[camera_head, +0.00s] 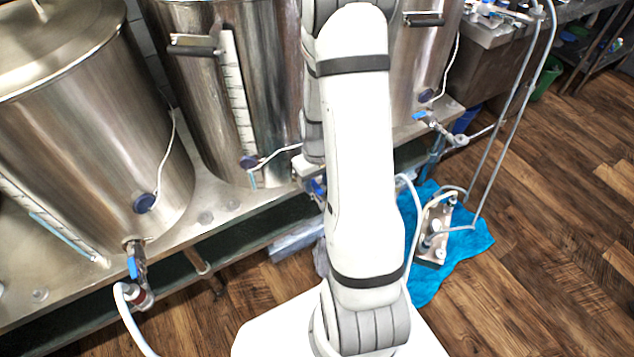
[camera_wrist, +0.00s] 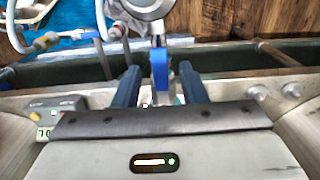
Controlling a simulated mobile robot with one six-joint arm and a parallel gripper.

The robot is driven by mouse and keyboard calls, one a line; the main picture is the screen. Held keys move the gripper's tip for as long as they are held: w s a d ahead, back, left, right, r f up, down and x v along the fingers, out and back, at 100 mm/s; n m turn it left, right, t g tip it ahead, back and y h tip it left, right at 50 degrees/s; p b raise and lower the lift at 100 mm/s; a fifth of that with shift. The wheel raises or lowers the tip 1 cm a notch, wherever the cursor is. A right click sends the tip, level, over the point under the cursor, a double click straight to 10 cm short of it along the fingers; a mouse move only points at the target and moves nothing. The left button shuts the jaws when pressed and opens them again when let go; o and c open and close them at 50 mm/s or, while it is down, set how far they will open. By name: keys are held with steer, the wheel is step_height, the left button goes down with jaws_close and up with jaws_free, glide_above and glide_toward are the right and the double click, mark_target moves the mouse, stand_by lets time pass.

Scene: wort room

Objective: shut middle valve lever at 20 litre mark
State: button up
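The middle steel kettle (camera_head: 200,110) stands left of my arm in the head view. Its upright scale strip (camera_head: 238,95) has marks too small to read, with a short pale blue stretch near its foot. The middle valve's blue lever (camera_head: 318,187) is partly hidden by my arm there. In the wrist view the blue lever (camera_wrist: 159,68) stands between the two dark blue fingers of my gripper (camera_wrist: 158,80). The fingers are apart, with a gap on each side of the lever. In the head view my gripper is mostly hidden behind my arm.
Left and right kettles (camera_head: 70,130) (camera_head: 420,60) have their own blue-levered valves. A pump (camera_head: 435,230) with hoses stands on a blue cloth (camera_head: 475,240) on the wooden floor. A small display box (camera_wrist: 62,116) sits left of my gripper.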

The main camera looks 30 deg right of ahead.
steer(key=shift+f, duration=0.25)
jaws_close()
stand_by(0.5)
